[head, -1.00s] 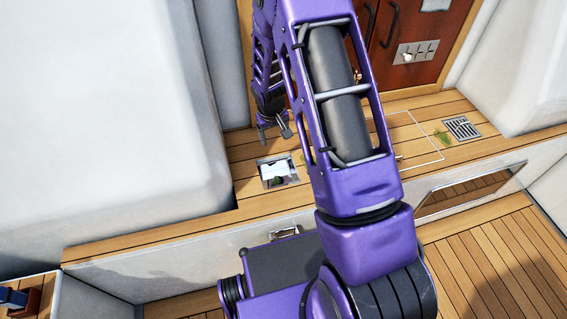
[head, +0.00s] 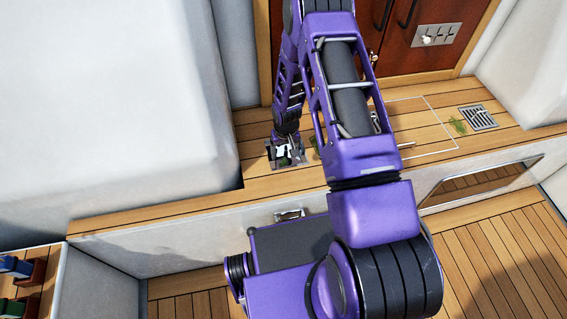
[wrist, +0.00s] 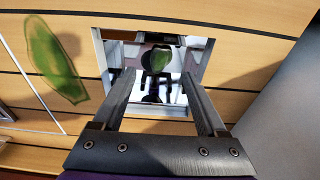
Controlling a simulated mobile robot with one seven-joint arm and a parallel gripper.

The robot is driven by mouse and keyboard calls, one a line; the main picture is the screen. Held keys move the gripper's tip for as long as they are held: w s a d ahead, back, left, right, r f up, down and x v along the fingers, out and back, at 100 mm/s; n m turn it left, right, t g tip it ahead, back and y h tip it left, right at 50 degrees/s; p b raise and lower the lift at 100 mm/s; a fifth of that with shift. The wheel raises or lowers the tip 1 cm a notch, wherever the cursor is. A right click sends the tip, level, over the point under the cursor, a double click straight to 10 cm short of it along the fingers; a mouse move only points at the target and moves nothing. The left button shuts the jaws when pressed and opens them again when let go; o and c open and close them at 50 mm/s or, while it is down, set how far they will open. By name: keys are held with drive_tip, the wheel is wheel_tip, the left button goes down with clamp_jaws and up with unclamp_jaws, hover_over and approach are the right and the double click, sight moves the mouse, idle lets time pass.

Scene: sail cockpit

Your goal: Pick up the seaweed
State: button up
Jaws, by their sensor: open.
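Contact is not visible. A larger green piece (wrist: 55,62) lies on the planks to the left. In the head view my gripper (head: 286,140) is over the square (head: 287,155), mostly hiding it. Another green piece (head: 458,126) lies beside the drain grate.
The drain grate (head: 480,117) and a white outlined rectangle (head: 425,122) are on the deck to the right. A white wall (head: 100,110) rises close on the left. Red-brown doors (head: 410,35) stand behind. A dark glossy panel (head: 480,185) is set in the front face.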

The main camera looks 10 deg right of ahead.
sight(283, 160)
drive_tip(key=f, duration=0.5)
drive_tip(key=shift+w+f+b, duration=0.1)
drive_tip(key=shift+w+b, duration=0.1)
drive_tip(key=shift+b, duration=0.2)
drive_tip(key=shift+a, duration=0.1)
clamp_jaws()
